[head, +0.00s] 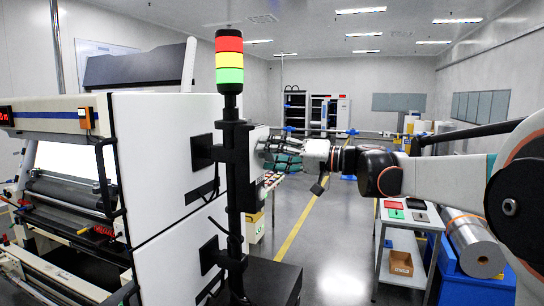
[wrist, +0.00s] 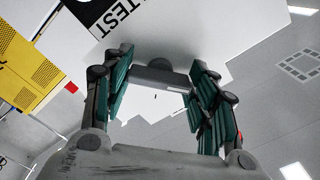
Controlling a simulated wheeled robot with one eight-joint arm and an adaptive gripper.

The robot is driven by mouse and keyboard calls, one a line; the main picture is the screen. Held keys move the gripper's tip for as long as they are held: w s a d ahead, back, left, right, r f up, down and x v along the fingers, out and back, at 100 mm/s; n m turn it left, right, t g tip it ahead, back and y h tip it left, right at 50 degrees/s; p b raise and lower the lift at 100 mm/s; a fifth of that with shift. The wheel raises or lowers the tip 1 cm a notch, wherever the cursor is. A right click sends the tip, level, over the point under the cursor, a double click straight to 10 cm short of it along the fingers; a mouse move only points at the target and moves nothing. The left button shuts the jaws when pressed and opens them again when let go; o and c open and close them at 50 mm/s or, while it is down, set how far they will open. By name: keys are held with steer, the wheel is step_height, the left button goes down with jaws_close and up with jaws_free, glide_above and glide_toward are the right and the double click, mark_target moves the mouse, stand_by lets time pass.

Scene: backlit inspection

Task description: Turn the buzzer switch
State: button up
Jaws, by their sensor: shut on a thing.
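In the head view the fingers hide the switch.
The signal tower (head: 229,62) with red, yellow and green sections stands on a dark pole close to my gripper. Several buttons (head: 271,180) lie below it. A white trolley (head: 408,232) with small trays stands right. A "TEST" label (wrist: 124,14) shows above the fingers.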

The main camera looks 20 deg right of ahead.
steer(key=shift+n, duration=0.6)
steer(key=o, duration=1.1)
steer(key=shift+c, duration=0.2)
steer(key=v, duration=1.2)
